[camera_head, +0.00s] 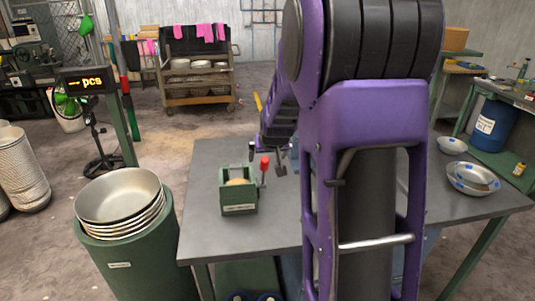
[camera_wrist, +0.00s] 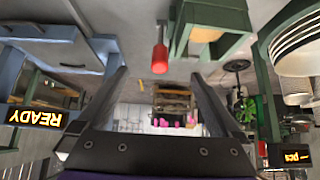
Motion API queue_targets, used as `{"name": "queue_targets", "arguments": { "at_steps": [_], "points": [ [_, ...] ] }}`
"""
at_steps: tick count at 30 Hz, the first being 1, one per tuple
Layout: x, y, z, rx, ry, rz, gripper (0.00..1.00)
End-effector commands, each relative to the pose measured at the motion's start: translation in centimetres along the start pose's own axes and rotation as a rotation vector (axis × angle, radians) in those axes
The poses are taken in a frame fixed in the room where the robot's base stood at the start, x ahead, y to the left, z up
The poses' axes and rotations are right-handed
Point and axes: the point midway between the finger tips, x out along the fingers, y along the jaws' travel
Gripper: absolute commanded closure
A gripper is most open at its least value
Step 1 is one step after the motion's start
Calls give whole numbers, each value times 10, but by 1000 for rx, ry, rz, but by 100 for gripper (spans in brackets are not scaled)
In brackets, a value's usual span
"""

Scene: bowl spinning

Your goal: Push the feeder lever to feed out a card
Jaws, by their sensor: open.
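The green card feeder (camera_head: 238,196) stands on the grey table, with a tan item (camera_head: 238,182) in its open top. Its lever (camera_head: 264,166), with a red knob, stands upright at the feeder's right side. In the wrist view, which is upside down, the red lever knob (camera_wrist: 160,60) appears between the fingertips, and the feeder (camera_wrist: 212,28) is beside it. My gripper (camera_head: 275,160) is just right of the lever in the head view. Its fingers (camera_wrist: 158,73) are spread apart with nothing held. Whether a finger touches the lever I cannot tell.
The grey table (camera_head: 215,235) is clear around the feeder. A green bin with stacked metal bowls (camera_head: 118,195) stands left of it. A display reading READY (camera_wrist: 34,116) shows in the wrist view; a "pcs" display (camera_head: 88,83) stands behind.

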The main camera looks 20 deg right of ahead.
Motion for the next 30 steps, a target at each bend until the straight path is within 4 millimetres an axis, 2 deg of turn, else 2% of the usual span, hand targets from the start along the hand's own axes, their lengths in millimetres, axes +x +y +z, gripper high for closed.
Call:
{"name": "queue_targets", "arguments": {
  "at_steps": [1,9,15,21,30],
  "points": [
    [11,0,2,0,-2,0,0],
    [53,0,3,0,0,0,0],
    [76,0,2,0,-1,0,0],
    [86,0,1,0,0,0,0],
    [87,0,0,0,0,0,0]
  ]
}}
